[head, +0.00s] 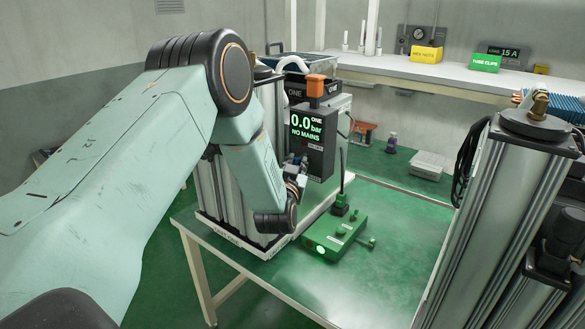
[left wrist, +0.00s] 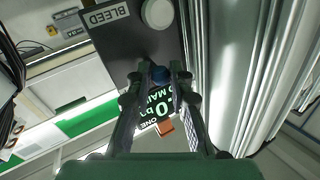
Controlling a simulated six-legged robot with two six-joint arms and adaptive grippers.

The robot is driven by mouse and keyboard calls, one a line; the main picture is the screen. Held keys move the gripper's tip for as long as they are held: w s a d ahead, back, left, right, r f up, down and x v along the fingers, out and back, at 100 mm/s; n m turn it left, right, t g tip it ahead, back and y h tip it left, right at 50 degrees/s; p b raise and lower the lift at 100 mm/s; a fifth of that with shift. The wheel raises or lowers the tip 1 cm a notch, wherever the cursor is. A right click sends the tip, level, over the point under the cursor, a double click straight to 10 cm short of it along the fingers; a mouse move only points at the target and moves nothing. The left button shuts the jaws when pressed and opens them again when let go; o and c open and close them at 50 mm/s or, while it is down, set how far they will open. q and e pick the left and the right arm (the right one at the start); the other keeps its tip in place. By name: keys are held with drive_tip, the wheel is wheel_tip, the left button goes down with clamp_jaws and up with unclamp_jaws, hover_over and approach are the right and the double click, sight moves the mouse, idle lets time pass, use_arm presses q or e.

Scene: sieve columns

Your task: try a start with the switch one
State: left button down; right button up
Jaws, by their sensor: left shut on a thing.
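The column unit marked ONE (head: 228,190) stands on the green table. Its dark control box (head: 310,140) has a lit display reading 0.0 bar, ONE, NO MAINS, with an orange block (head: 316,88) on top. My left gripper (head: 298,168) is at the box's lower left side, partly hidden by my arm. In the left wrist view my fingers (left wrist: 158,78) are shut on a small dark blue knob (left wrist: 158,72), which may be the switch. Above it there are a BLEED label (left wrist: 108,14) and a round pale button (left wrist: 157,13). The upside-down display (left wrist: 160,103) shows between the fingers.
A green box (head: 335,235) with a lit lamp and a plug stands at the front of unit ONE. Another column unit (head: 500,220) stands at right. A back shelf holds a yellow bin (head: 427,54) and a green TUBE CLIPS bin (head: 485,63). The table's middle is bare.

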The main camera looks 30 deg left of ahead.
use_arm(q)
drive_tip(key=shift+w+d+r+n+g+y+b, duration=0.15)
drive_tip(key=shift+d+n+g+y+b, duration=0.35)
drive_tip(key=shift+n+g+y, duration=0.65)
drive_tip(key=shift+w+d+n+g+y+b, duration=0.3)
drive_tip(key=shift+n+g+y+b, duration=0.45)
drive_tip(key=shift+y, duration=0.7)
drive_tip(key=shift+w+d+r+n+g+y+b, duration=0.1)
drive_tip(key=shift+d+n+g+y+b, duration=0.3)
drive_tip(key=shift+n+g+y, duration=0.65)
drive_tip(key=shift+d+n+y, duration=0.1)
drive_tip(key=shift+n+y, duration=0.15)
drive_tip(key=shift+y, duration=0.2)
drive_tip(key=c, duration=1.4)
unclamp_jaws()
drive_tip(key=shift+c, duration=0.2)
drive_tip(key=shift+f, duration=0.15)
drive_tip(key=v, duration=0.7)
drive_tip(key=shift+s+d, duration=0.2)
